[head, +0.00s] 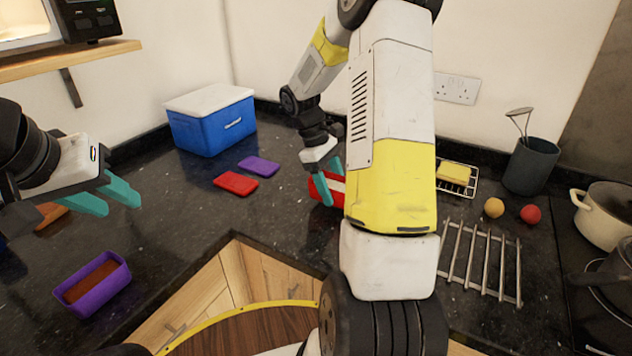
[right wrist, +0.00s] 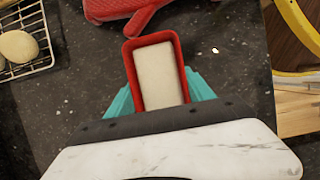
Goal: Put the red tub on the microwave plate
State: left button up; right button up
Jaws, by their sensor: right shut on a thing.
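The red tub (head: 319,188) with a pale white filling is partly hidden by my right arm in the head view. The right wrist view shows the tub (right wrist: 157,76) from above, between the teal fingers of my right gripper (right wrist: 160,95). My right gripper (head: 329,186) is shut on it, low over the dark counter; I cannot tell whether the tub touches the counter. My left gripper (head: 121,206) is empty, its fingers apart, at the left. The lit microwave (head: 22,22) is cut off at the upper left on a wooden shelf; its plate is not visible.
A purple tub (head: 93,284) stands at the front left. A red lid (head: 236,183), a purple lid (head: 259,166) and a blue cooler (head: 212,128) lie behind. A metal rack (head: 480,262), balls and pots are at right.

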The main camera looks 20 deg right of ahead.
jog(key=shift+f, duration=1.15)
jog(key=shift+f, duration=0.2)
jog(key=o, duration=1.7)
